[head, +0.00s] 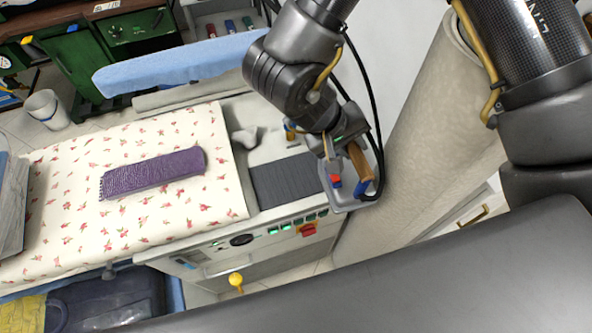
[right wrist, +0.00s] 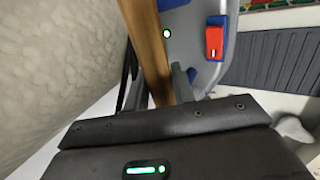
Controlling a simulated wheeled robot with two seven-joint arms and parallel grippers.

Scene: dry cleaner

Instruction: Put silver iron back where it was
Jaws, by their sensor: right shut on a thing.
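The silver iron (head: 345,201) is at the right end of the ironing table, just right of the dark ribbed pad (head: 283,181). It has a wooden handle, blue parts and a red switch. My right gripper (head: 345,157) is shut on its wooden handle. In the right wrist view, the handle (right wrist: 150,48) runs between the fingers of my right gripper (right wrist: 163,88), with the iron's grey body (right wrist: 188,45) beyond. The iron's underside is hidden, so I cannot tell whether it touches the table. My left gripper is not in view.
A purple folded cloth (head: 152,173) lies on the flowered table cover (head: 90,220). A light blue padded board (head: 180,62) extends behind. A tall beige roll (head: 425,125) stands close at the right. Control buttons (head: 298,224) line the table front. The ribbed pad looks bare.

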